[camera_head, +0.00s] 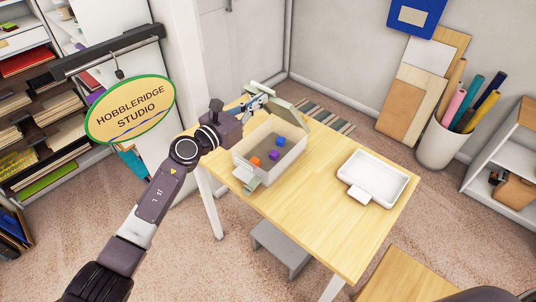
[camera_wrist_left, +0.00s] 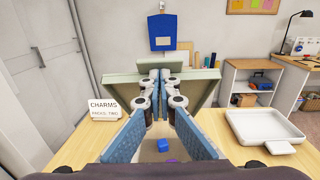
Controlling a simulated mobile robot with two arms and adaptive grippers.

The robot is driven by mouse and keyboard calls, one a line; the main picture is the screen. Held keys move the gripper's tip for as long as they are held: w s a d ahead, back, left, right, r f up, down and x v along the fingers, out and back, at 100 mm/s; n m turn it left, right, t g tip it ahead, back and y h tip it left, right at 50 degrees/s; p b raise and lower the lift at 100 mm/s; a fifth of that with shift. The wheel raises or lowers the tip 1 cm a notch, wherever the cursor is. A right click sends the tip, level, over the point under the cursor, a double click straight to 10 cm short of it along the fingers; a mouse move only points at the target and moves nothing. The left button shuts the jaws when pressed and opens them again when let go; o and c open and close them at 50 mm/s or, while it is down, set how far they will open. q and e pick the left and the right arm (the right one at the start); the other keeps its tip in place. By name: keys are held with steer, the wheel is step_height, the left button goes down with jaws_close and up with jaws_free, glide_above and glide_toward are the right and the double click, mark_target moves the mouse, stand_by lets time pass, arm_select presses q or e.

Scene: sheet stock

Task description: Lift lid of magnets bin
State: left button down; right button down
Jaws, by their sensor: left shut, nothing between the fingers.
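The bin (camera_head: 243,160) is a pale grey-green box on the wooden table, holding an orange, a purple and a blue cube (camera_head: 280,141). Its lid (camera_head: 292,113) stands raised and tilted along the bin's far side, so the inside is open to view. In the left wrist view the lid (camera_wrist_left: 202,88) spreads behind the fingers. My left gripper (camera_head: 262,102) is shut and empty, with its fingertips at the lid; I cannot tell whether they touch. A card (camera_wrist_left: 103,108) reading CHARMS stands left of the fingers. I see no magnets label. My right gripper is out of view.
A white tray (camera_head: 372,178) lies on the table to the right of the bin, with bare tabletop (camera_head: 310,215) around it. A hanging HOBBLERIDGE STUDIO sign (camera_head: 130,109) is left of my arm. A bin of coloured rolls (camera_head: 440,144) stands beyond the table.

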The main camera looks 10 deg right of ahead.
mark_target(265, 91)
arm_select(q)
steer(key=shift+w+d+r, duration=0.85)
steer(key=shift+d+r, duration=0.05)
steer(key=shift+d, duration=0.15)
steer(key=shift+w+d+r+b, duration=0.5)
steer(key=shift+w+d+r, duration=0.85)
steer(key=shift+d, duration=0.25)
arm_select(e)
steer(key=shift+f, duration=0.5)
